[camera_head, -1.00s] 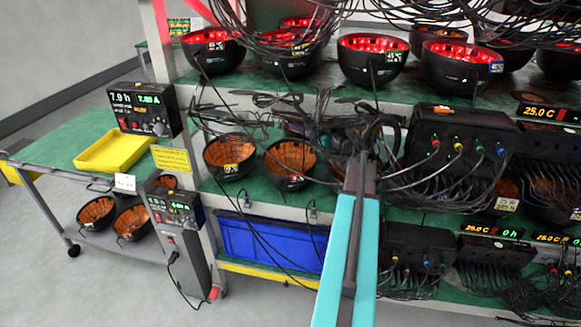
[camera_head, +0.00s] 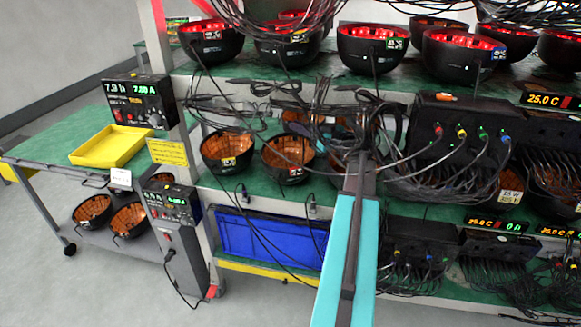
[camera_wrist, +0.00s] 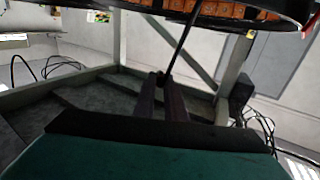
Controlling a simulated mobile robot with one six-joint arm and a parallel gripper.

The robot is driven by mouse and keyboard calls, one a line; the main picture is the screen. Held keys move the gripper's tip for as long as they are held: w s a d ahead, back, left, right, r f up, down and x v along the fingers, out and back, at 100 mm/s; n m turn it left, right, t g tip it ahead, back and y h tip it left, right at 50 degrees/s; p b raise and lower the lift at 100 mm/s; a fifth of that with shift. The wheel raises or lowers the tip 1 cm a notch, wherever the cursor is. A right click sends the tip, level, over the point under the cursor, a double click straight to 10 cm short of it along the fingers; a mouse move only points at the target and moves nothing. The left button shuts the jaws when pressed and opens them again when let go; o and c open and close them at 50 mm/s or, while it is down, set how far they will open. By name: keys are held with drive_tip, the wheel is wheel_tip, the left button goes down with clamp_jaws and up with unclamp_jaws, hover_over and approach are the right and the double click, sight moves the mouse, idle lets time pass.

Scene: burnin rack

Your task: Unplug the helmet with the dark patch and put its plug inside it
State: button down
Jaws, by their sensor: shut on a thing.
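My gripper (camera_head: 365,160) reaches into the middle shelf among black cables. In the wrist view my gripper (camera_wrist: 162,80) is shut on a thin dark cable (camera_wrist: 181,42), which runs up to a black helmet bowl (camera_wrist: 225,10) with an orange lining. I cannot make out the plug itself. In the head view, orange-lined helmets stand on the middle shelf left of my gripper, one at the far left (camera_head: 227,152) and one beside it (camera_head: 288,160). Another (camera_head: 345,150) is partly hidden behind my gripper and cables. I cannot tell which helmet has the dark patch.
Red-lit helmets (camera_head: 372,50) line the upper shelf. A black box with coloured plugs (camera_head: 460,125) and hanging cables is right of my gripper. A blue bin (camera_head: 270,240) sits below. A cart with a yellow tray (camera_head: 110,146) stands at the left; the floor there is clear.

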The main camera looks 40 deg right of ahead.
drive_tip(key=shift+f+b, duration=1.5)
drive_tip(key=shift+b, duration=0.2)
drive_tip(key=c, duration=1.7)
unclamp_jaws()
drive_tip(key=shift+c, duration=0.2)
drive_tip(key=shift+r, duration=0.1)
drive_tip(key=s+a+r+b, duration=0.4)
drive_tip(key=s+a+b, duration=0.1)
drive_tip(key=s+a, duration=0.5)
drive_tip(key=shift+s+a+r, duration=0.3)
drive_tip(key=shift+s+r, duration=0.05)
drive_tip(key=shift+s, duration=0.6)
